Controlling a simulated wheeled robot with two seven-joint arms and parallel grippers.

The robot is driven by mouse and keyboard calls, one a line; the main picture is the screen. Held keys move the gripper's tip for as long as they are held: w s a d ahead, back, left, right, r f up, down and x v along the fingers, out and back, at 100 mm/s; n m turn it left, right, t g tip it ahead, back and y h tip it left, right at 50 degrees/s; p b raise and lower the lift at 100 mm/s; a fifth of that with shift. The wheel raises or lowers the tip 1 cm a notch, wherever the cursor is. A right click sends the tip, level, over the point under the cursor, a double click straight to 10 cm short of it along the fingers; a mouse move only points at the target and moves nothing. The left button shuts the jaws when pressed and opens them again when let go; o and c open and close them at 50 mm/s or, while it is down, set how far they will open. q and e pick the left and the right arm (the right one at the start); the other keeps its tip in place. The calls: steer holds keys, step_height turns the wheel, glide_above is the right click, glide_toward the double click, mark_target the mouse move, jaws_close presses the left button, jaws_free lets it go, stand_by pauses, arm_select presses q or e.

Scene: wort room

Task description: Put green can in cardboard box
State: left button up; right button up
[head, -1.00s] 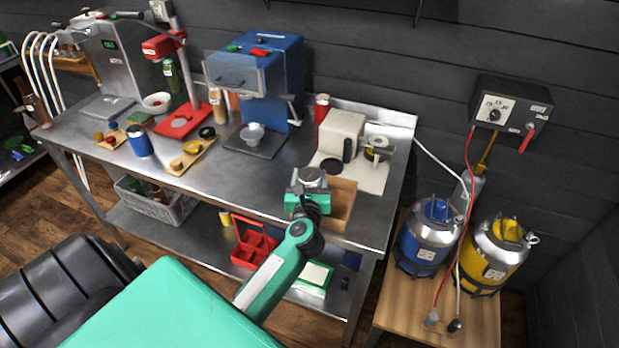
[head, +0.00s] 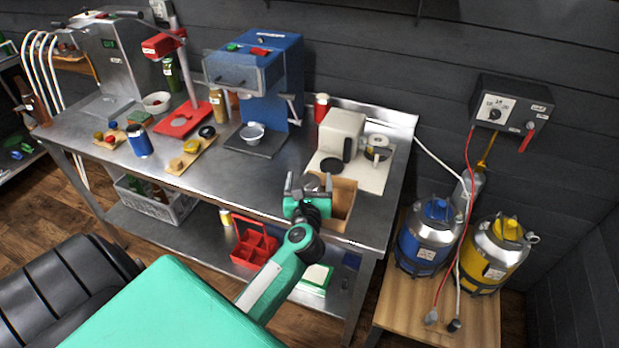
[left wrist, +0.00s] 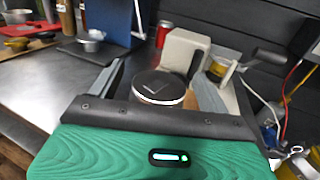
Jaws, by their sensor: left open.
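The cardboard box (head: 342,205) stands open near the right front edge of the steel table. My left gripper (head: 309,184) is over the left part of the box, fingers spread. My right gripper is not in view.
A white machine (head: 341,133) with a black disc (head: 331,165) stands just behind the box. A blue machine (head: 262,85) stands further left. A red crate (head: 254,246) is on the lower shelf. Bare tabletop (head: 235,185) lies left of the box.

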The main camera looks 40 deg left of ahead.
arm_select(q)
steer(key=b+v, duration=0.2)
steer(key=v, duration=0.8)
